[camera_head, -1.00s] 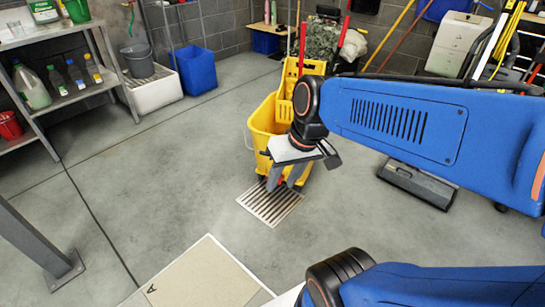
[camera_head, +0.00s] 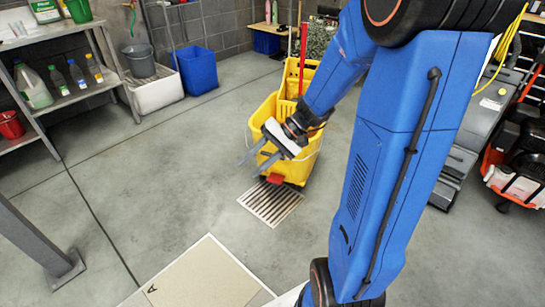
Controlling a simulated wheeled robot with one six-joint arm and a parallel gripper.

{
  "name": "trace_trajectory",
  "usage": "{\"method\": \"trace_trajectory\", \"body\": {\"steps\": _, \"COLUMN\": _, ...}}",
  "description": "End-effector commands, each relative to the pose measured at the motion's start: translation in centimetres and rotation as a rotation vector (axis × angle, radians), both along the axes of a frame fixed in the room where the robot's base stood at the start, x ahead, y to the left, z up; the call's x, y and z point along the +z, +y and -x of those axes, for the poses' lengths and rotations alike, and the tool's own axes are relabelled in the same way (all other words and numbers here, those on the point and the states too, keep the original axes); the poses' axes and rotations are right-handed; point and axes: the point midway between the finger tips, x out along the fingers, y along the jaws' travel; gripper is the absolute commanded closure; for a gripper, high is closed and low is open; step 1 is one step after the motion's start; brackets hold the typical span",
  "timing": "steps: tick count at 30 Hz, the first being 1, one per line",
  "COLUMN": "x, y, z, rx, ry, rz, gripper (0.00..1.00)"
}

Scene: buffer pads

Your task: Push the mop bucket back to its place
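The yellow mop bucket (camera_head: 263,125) stands upright on the concrete floor, just behind a floor drain grate (camera_head: 270,203). A red part (camera_head: 275,179) shows low on its front. My gripper (camera_head: 250,162) is in front of the bucket's left front side, pointing down and left. Its two grey fingers are spread apart with nothing between them. I cannot tell whether it touches the bucket. My blue arm and the gripper hide part of the bucket's front and right side.
A beige mat marked "A" (camera_head: 205,277) lies at the bottom. Metal shelves (camera_head: 88,92) stand left, with a blue bin (camera_head: 196,72) and a white basin (camera_head: 155,92) behind. An orange and black machine (camera_head: 520,150) stands right. The left-centre floor is clear.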

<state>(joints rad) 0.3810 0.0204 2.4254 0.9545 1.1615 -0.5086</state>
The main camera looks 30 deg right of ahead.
Motion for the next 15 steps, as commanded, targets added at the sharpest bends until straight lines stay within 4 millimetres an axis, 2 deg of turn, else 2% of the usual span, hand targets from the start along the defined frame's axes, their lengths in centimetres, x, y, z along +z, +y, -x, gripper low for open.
{"method": "trace_trajectory", "body": {"steps": 8, "x": -3.1, "y": -3.3, "z": -5.7, "rx": -0.170, "ry": 0.010, "rz": -0.188, "gripper": 0.63}}
{"method": "trace_trajectory", "body": {"steps": 15, "x": -6.5, "y": -7.4, "z": -10.1, "rx": -0.339, "ry": -0.006, "rz": -0.323, "gripper": 0.63}}
